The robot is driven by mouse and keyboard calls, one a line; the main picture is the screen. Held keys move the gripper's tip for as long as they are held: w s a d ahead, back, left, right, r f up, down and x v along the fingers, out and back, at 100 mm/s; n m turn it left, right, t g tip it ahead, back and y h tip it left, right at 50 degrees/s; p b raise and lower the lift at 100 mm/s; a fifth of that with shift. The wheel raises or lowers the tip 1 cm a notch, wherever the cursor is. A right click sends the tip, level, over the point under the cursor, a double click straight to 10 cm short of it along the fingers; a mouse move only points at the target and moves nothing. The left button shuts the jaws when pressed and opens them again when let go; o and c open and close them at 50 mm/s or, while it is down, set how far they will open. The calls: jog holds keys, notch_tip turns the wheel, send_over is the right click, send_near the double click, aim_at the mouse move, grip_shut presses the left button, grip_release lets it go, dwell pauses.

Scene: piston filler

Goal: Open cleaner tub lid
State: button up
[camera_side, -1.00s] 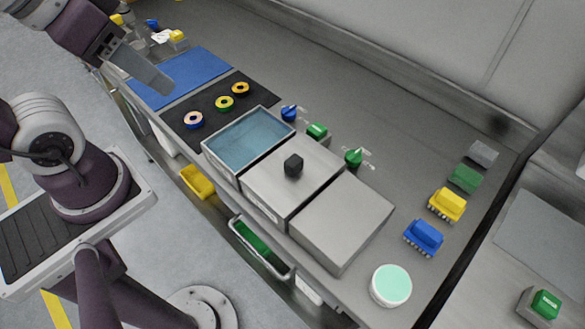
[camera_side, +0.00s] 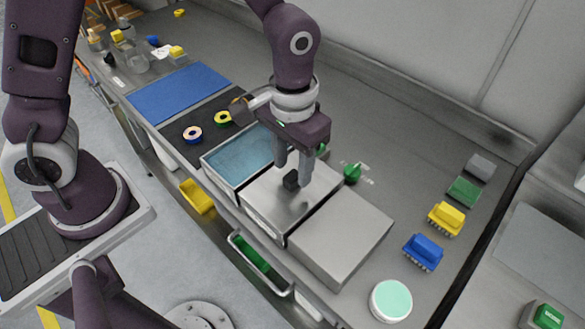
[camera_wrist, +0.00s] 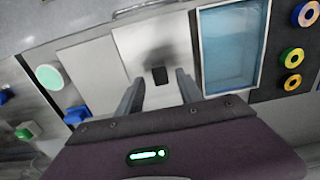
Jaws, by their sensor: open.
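The cleaner tub lid (camera_side: 263,201) is a flat grey metal cover on the middle tub of a row of three, and it lies closed. Its black knob (camera_side: 291,181) stands at its middle and also shows in the wrist view (camera_wrist: 160,76). My gripper (camera_side: 292,173) points down over the lid with its fingers apart and empty. In the wrist view the knob lies between the two fingers. In the side view the fingertips are close to the knob; I cannot tell whether they touch it.
An open tub of blue liquid (camera_side: 235,160) is to the left, and a plain grey covered tub (camera_side: 340,238) to the right. A green valve knob (camera_side: 352,173) stands behind. Blue (camera_side: 424,250) and yellow (camera_side: 445,218) brushes and a round mint-topped container (camera_side: 391,300) are at the right.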

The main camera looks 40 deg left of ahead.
notch_tip(320, 180, down, 2)
jog(key=shift+c, duration=0.2)
grip_shut()
jog(key=shift+d, duration=0.1)
dwell(1.3)
